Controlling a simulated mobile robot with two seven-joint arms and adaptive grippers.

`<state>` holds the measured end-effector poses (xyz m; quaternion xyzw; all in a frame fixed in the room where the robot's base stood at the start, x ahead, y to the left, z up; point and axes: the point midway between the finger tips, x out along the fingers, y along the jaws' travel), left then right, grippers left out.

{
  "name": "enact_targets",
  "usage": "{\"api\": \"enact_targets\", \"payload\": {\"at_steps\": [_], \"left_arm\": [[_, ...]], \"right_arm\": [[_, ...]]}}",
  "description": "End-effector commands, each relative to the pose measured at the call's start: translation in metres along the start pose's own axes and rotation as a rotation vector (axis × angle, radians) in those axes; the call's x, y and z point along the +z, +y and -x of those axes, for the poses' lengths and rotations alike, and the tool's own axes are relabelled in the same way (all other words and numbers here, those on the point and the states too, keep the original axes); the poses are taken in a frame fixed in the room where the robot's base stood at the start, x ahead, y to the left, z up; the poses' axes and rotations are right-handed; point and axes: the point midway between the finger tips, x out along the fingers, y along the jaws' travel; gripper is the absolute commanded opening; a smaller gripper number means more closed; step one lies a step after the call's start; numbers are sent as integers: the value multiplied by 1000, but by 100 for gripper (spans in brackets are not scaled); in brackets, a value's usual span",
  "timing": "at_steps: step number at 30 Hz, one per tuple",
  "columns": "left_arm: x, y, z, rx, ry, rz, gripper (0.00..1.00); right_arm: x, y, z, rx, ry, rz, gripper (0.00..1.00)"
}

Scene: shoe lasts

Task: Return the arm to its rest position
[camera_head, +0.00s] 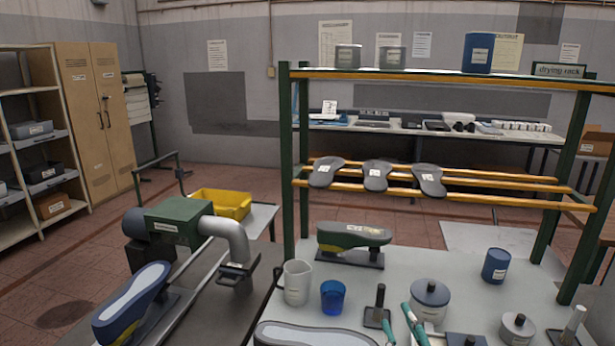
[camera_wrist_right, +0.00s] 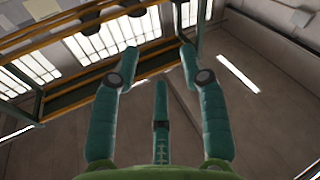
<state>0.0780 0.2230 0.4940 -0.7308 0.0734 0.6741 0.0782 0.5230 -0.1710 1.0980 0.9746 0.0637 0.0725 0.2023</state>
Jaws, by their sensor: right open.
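My right gripper (camera_head: 397,315) shows at the bottom of the head view, its teal fingertips in front of the white table. In the right wrist view the teal fingers of the gripper (camera_wrist_right: 157,65) are spread apart with nothing between them. They point up toward the ceiling lights and the underside of the rack. My left gripper is not in the head view. A green shoe last (camera_head: 352,237) stands on the table, and a blue last with a pale sole (camera_head: 135,300) is at lower left. Another pale sole (camera_head: 315,335) is cut off at the bottom edge.
The drying rack (camera_head: 440,75) stands behind the table, with dark soles (camera_head: 377,175) on its rails. A grey mug (camera_head: 297,282), blue cup (camera_head: 333,297), lidded pot (camera_head: 430,300) and blue canister (camera_head: 496,265) stand on the table (camera_head: 445,265). A green machine (camera_head: 170,225) is at left.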

Motion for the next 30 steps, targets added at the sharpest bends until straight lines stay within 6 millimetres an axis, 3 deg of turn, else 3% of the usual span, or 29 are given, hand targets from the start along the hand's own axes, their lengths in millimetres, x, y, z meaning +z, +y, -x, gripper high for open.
{"api": "enact_targets", "payload": {"at_steps": [1, 4, 6, 9, 15, 22, 30], "left_arm": [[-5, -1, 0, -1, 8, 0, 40], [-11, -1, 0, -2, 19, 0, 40], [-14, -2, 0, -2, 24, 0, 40], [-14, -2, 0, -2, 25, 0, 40], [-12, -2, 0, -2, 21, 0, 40], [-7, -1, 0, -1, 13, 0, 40], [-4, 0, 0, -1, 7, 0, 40]], "right_arm": [[31, 0, 17, 35, -145, -57, 44], [90, -7, 62, 62, -451, -137, 44], [122, -18, 97, 44, -638, -179, 44], [150, -36, 142, -4, -844, -217, 44], [174, -67, 216, -123, -1127, -271, 44], [175, -97, 288, -284, -1364, -319, 44], [239, -125, 283, -293, -1391, -311, 44]]}}
